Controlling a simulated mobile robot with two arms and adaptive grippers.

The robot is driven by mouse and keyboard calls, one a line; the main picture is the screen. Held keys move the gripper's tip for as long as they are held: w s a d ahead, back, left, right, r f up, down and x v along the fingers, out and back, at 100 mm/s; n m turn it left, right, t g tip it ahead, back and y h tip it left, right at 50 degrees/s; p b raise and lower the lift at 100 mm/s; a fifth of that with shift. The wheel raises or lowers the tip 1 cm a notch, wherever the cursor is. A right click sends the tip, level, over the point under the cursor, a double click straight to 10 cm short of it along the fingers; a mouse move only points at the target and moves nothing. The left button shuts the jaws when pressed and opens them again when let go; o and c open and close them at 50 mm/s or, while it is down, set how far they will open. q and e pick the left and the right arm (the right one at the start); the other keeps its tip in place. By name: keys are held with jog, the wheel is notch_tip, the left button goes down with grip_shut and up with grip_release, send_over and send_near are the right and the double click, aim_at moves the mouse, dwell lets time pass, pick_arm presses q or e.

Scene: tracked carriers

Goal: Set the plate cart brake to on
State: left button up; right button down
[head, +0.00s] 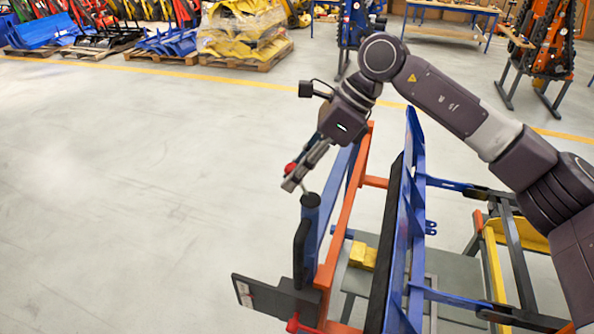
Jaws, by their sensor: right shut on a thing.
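The plate cart (339,225) has an orange and blue frame and stands below my right arm. On its left side is a blue upright post (311,201) with a thin brake lever rising from its top. The lever ends in a red knob (290,168). My right gripper (293,180) reaches down from the upper right and is shut on the brake lever at its knob end. The fingers hide part of the lever. The lever leans to the upper left from the post. My left gripper is out of view.
A black handle (300,255) and a dark panel (262,296) stick out on the cart's near left. Blue upright frames (416,200) stand to its right. A yellow block (363,256) lies inside. Open floor (130,200) spreads left; loaded pallets (245,62) stand behind.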

dwell(0.3)
jog(key=c, duration=1.8)
grip_release()
jog(key=shift+o, duration=0.2)
jog(key=v, duration=1.2)
jog(key=shift+a, duration=0.1)
